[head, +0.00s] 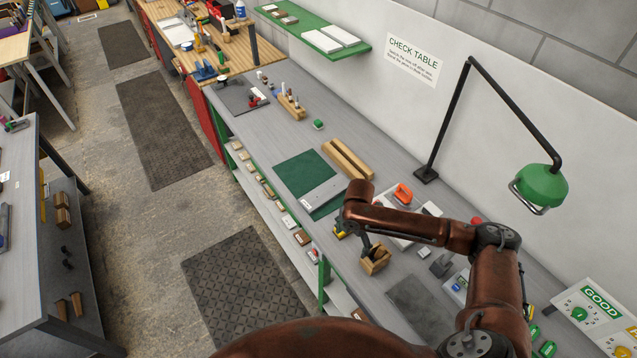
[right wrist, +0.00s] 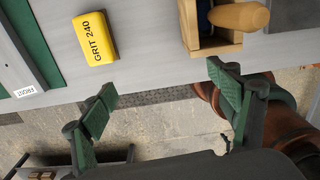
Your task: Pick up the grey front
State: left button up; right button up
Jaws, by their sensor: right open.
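The grey front (head: 322,192), a flat light grey panel, lies along the near end of the green mat (head: 298,172) in the head view. In the right wrist view a grey piece (right wrist: 10,60) with a small printed label shows at the left edge beside a green strip; most of it is out of frame. My right gripper (head: 357,236) is open and empty, to the right of the front and apart from it. In the right wrist view its spread green-padded fingers (right wrist: 162,84) have nothing between them. My left gripper is not in view.
A yellow grit block (right wrist: 94,38) and a wooden box (head: 375,262) holding tools lie close to my right gripper. A slotted wooden block (head: 347,158) stands behind the front. A green lamp (head: 540,185) stands at the right. Bench around the mat's left side is clear.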

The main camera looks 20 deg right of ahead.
aim_at(320, 196)
jog(key=z, duration=0.05)
jog(key=i, duration=1)
